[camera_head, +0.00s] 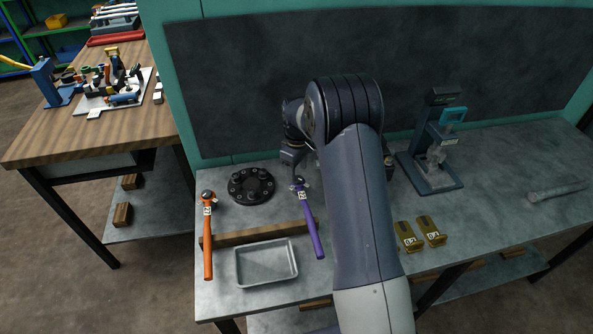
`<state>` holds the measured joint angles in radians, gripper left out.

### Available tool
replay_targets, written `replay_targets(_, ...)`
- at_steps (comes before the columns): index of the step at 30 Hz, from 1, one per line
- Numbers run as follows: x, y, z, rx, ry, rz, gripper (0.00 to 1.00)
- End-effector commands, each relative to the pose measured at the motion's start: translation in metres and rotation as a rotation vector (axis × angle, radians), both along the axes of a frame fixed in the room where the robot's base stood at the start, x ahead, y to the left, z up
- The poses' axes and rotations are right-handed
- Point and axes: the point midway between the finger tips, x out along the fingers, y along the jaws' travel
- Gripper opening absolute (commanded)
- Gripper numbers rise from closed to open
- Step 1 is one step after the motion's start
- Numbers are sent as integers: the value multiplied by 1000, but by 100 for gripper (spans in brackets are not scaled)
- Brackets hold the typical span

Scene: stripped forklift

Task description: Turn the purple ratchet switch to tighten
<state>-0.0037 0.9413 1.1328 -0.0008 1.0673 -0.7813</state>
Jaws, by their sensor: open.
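The purple ratchet (311,228) lies on the grey workbench with its head away from me and its handle toward me, across a wooden bar. Its dark head carries a small white label; the switch is too small to make out. My gripper (291,166) is open and empty, pointing down just behind the ratchet head in the picture. I cannot tell whether it touches the head. My arm covers the bench to the right of the ratchet and partly hides the gripper's right side.
An orange ratchet (208,240) lies to the left across the wooden bar (255,234). A black bolted flange (251,184) stands behind, and a grey tray (267,281) in front. Right of my arm are brass-coloured labelled pieces (409,237) and a press-like stand (435,160).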

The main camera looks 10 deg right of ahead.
Motion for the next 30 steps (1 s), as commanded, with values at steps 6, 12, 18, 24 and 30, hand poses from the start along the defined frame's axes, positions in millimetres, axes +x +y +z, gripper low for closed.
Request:
replay_targets(6, 0, 0, -20, -1, 1, 0, 52)
replay_targets(12, 0, 0, -23, 1, -1, 0, 52)
replay_targets(18, 0, 0, -23, 0, 0, 0, 44)
replay_targets(24, 0, 0, -23, 0, 0, 0, 28)
replay_targets(30, 0, 0, -23, 0, -1, 0, 12)
